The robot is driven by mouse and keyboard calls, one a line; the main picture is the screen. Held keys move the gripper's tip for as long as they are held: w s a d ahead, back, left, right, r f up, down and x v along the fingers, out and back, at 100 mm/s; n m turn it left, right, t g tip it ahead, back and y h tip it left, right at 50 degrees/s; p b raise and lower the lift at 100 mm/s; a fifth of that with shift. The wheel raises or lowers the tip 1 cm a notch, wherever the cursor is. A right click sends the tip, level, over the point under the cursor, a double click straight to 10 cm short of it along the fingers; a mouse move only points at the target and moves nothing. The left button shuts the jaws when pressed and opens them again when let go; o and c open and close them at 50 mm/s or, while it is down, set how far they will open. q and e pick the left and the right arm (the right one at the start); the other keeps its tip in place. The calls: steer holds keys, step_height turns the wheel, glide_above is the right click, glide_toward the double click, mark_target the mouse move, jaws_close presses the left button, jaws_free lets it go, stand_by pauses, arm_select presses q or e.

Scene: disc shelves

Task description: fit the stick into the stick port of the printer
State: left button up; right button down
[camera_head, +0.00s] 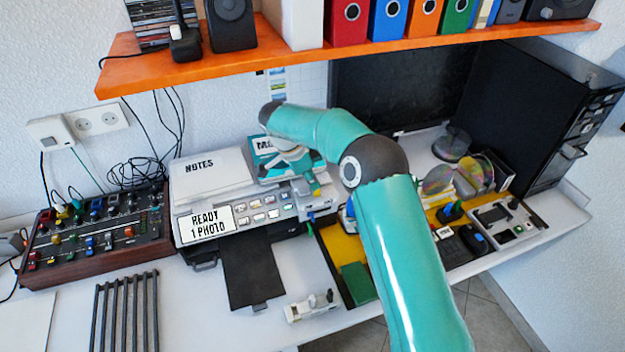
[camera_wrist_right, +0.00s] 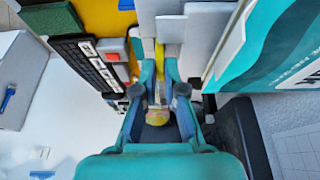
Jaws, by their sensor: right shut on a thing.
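The printer is a white and grey machine whose display (camera_head: 206,223) reads "READY 1 PHOTO", with a row of buttons beside it. My right gripper (camera_head: 314,188) is at the printer's right end, partly hidden by its own wrist. In the wrist view my right gripper (camera_wrist_right: 160,88) is shut on a narrow thing, taken to be the stick, with a yellow part (camera_wrist_right: 159,56) showing between and beyond the fingers. Grey panels stand close past the fingertips. I cannot make out the stick port, nor tell whether the stick touches it. My left gripper is not in view.
A teal magazine (camera_head: 262,146) lies on the printer's right part. A yellow tray (camera_head: 338,242) with a green block (camera_head: 357,284) is to the right. A mixer (camera_head: 100,238) stands left. An orange shelf (camera_head: 190,70) is overhead.

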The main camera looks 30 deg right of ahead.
steer(key=shift+f+b, duration=0.3)
steer(key=shift+f, duration=0.1)
steer(key=c, duration=1.2)
jaws_free()
steer(key=shift+r, duration=0.1)
steer(key=v, duration=0.7)
steer(key=shift+a+r, duration=0.1)
steer(key=shift+r, duration=0.05)
